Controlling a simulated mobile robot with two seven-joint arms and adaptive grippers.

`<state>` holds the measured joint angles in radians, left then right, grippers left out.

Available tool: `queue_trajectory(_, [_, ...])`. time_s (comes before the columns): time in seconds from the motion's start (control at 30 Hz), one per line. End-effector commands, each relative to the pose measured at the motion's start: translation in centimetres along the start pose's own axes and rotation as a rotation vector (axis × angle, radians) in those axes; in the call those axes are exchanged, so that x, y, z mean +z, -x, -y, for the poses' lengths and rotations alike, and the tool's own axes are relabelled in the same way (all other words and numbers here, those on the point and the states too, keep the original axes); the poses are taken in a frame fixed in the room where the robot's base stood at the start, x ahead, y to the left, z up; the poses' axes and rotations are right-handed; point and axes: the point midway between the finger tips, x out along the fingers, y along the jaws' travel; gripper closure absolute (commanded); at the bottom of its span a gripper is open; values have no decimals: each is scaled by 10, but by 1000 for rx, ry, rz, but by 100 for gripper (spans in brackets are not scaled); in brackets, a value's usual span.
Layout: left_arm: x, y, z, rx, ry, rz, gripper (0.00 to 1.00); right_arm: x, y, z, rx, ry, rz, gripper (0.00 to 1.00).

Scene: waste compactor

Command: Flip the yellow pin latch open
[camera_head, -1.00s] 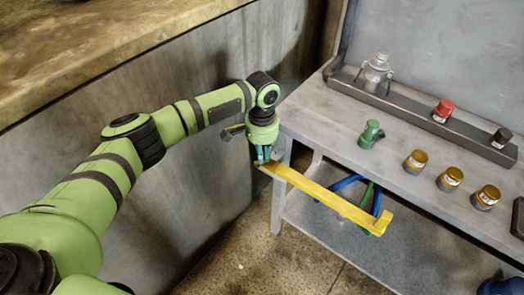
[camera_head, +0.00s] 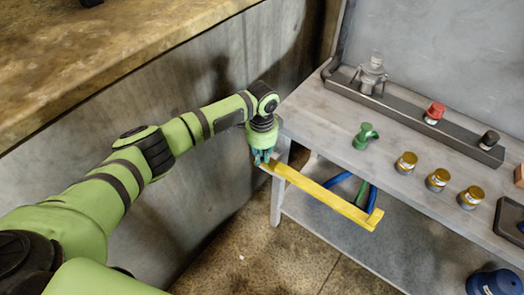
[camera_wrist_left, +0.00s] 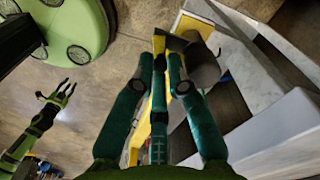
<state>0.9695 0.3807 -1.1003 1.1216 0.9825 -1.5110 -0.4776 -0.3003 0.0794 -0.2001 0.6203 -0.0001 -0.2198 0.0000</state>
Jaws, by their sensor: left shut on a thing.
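The yellow pin latch (camera_head: 325,196) is a long yellow bar running along the front of the grey bench, from its left corner toward the lower right. My left gripper (camera_head: 261,160) reaches down to the bar's left end and is shut there. In the left wrist view the teal fingers of the left gripper (camera_wrist_left: 169,62) are close together around the latch end, beside a dark grey cylinder (camera_wrist_left: 204,68). Yellow parts of the latch (camera_wrist_left: 192,25) show beyond and between the fingers. My right gripper (camera_wrist_left: 56,93) shows at the left of that view, with its fingers spread and empty.
The bench top (camera_head: 315,118) carries a green knob (camera_head: 365,136), several gold-topped knobs (camera_head: 438,180) and a rail with a red knob (camera_head: 434,113). Blue and green tubes (camera_head: 362,193) hang behind the bar.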

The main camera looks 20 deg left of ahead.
Motion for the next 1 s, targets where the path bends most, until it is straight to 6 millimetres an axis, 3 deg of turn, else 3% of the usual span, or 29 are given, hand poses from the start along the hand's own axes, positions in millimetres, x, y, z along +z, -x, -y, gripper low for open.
queue_trajectory(0.6, [0,-1,-1,1,-48,1,100,0,2,0,0,0,1,60])
queue_trajectory(0.63, [0,-1,-1,1,-47,2,77,0,2,0,0,0,1,60])
queue_trajectory(0.67, [0,-1,-1,1,-47,1,65,0,2,0,0,0,1,60])
queue_trajectory(1.0, [0,0,0,-2,-46,-1,62,0,2,-1,1,0,1,60])
